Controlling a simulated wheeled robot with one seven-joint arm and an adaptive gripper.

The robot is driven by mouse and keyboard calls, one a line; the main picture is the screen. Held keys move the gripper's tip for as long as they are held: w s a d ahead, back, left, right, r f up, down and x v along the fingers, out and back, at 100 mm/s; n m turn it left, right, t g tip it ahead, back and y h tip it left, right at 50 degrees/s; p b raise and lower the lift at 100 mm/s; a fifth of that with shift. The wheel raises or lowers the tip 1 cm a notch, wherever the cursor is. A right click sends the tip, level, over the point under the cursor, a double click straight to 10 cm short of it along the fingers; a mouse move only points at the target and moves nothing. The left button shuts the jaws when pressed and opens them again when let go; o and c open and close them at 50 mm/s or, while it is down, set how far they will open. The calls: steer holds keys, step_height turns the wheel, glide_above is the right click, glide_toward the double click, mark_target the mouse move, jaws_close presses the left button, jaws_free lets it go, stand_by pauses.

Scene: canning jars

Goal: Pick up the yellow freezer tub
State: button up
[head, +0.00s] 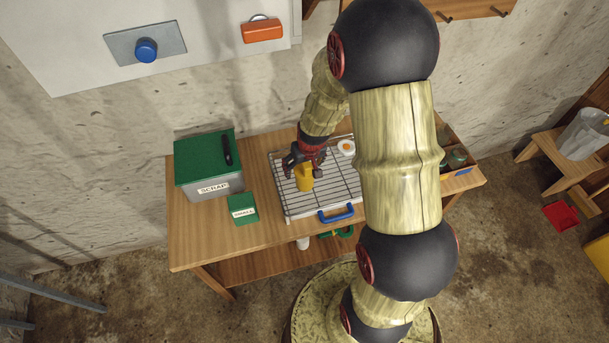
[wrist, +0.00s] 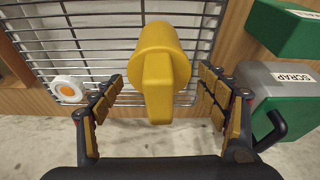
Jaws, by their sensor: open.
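The yellow freezer tub (head: 304,177) stands on a wire rack (head: 345,195) on the wooden table. In the wrist view the tub (wrist: 158,65) is a round yellow body with a flat tab-like part towards me. My gripper (head: 306,160) is at the tub from above. In the wrist view my gripper (wrist: 160,97) is open, with one finger on each side of the tub's near part. Gaps show between both fingers and the tub.
A grey scrap bin with a green lid (head: 208,155) and a small green box (head: 242,208) stand left of the rack. A white round item with an orange centre (head: 346,147) lies on the rack's far side. A wooden crate with jars (head: 457,158) is at the right. A blue handle (head: 336,213) is at the front.

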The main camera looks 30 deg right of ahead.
steer(key=shift+w+f, duration=0.1)
steer(key=shift+f, duration=0.25)
steer(key=shift+c, duration=0.8)
steer(key=c, duration=1.1)
